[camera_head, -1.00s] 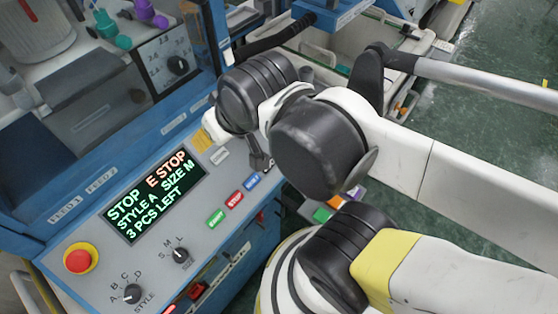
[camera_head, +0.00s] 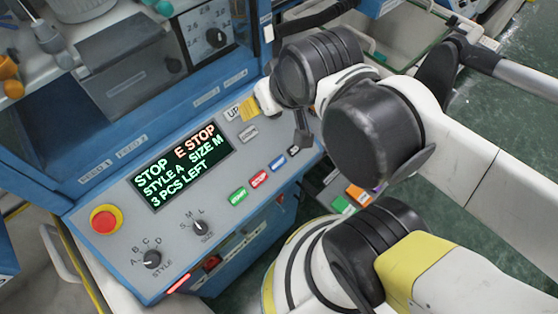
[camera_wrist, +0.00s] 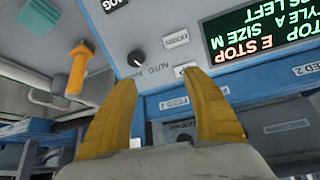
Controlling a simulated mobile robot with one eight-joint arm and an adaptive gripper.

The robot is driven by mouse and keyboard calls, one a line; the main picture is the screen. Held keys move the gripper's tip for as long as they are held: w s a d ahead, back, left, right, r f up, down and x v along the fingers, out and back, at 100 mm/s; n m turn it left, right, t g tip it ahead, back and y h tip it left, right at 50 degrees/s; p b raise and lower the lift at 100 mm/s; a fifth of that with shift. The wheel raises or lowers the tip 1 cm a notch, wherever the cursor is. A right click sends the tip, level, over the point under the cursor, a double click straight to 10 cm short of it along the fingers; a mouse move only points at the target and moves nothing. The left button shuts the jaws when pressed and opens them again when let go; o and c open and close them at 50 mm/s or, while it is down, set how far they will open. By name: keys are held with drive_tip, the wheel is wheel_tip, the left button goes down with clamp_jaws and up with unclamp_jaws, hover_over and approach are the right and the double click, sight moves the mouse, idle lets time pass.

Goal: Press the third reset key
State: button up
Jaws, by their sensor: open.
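In the head view a sloped grey control panel (camera_head: 190,235) carries a lit display (camera_head: 180,168) reading STOP, E STOP, STYLE A, SIZE M, 3 PCS LEFT. Below its right side sit a green START key (camera_head: 238,196), a red key (camera_head: 259,179) and a blue key (camera_head: 278,163). The blue key's lettering is too small to read surely, and I cannot tell which key is the third reset key. In the wrist view my gripper (camera_wrist: 160,77) has yellow fingers spread apart with nothing between them. They hang over the panel's upper edge, near the FEED 4 label (camera_wrist: 173,103).
A red mushroom button (camera_head: 106,219) on a yellow ring stands at the panel's left. Two dark rotary knobs, STYLE (camera_head: 151,259) and SIZE (camera_head: 200,227), sit nearby. The wrist view shows another dark knob (camera_wrist: 136,58) and an orange handle (camera_wrist: 78,68). Green floor (camera_head: 510,130) lies right.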

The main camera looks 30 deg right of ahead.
clamp_jaws()
idle(1.1)
